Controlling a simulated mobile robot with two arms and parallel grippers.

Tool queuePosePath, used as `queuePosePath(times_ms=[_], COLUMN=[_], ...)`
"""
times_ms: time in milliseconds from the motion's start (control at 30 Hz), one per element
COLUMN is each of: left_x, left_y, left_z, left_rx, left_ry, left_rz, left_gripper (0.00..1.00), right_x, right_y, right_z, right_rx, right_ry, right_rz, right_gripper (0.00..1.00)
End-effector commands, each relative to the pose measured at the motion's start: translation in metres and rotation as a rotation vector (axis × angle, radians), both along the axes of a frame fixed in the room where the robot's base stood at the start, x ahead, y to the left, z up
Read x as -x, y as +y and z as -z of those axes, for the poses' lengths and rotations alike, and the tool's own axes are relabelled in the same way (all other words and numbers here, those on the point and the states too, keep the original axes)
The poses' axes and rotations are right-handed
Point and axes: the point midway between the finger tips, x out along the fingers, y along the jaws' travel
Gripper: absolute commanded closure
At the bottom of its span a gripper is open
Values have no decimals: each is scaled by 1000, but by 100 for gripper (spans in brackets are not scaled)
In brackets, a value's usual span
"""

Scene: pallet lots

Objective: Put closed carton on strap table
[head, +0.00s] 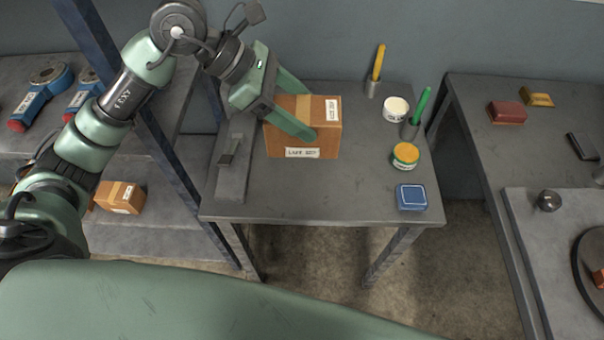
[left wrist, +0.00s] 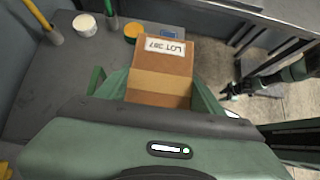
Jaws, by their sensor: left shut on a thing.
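The closed carton (head: 322,140) is a brown cardboard box with tan tape and white labels. The carton's underside is hidden.
On the table stand a yellow-handled tool (head: 376,72), a white tub (head: 396,109), a green-handled tool (head: 417,112), a yellow-topped tub (head: 405,156), a blue box (head: 411,197) and a grey fixture (head: 232,170). Another carton (head: 119,197) is on the left shelf. The table's front middle is clear.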

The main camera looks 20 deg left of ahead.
Motion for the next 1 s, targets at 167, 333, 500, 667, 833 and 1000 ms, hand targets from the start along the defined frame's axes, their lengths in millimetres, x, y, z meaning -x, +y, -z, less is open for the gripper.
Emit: queuePosePath(times_ms=[167, 333, 500, 667, 833, 1000], left_x=[1, 1, 1, 0, 0, 0], left_y=[0, -1, -1, -1, -1, 0], left_z=[49, 92, 119, 132, 157, 170], left_rx=[2, 3, 3, 3, 3, 2], left_ry=[8, 6, 1, -1, 1, -4], left_rz=[-1, -1, -1, -1, -2, 0], left_gripper=[100, 100, 100, 100, 100, 100], right_x=[-5, -5, -6, -6, -6, -6], right_y=[0, 1, 1, 2, 3, 4], right_z=[-8, -14, -18, -19, -23, -24], right_rx=[-1, -1, -1, -2, -4, -6], right_ry=[-8, -9, -9, -10, -9, -9], right_rz=[0, 1, 1, 1, 2, 2], right_gripper=[64, 64, 64, 64, 64, 64])
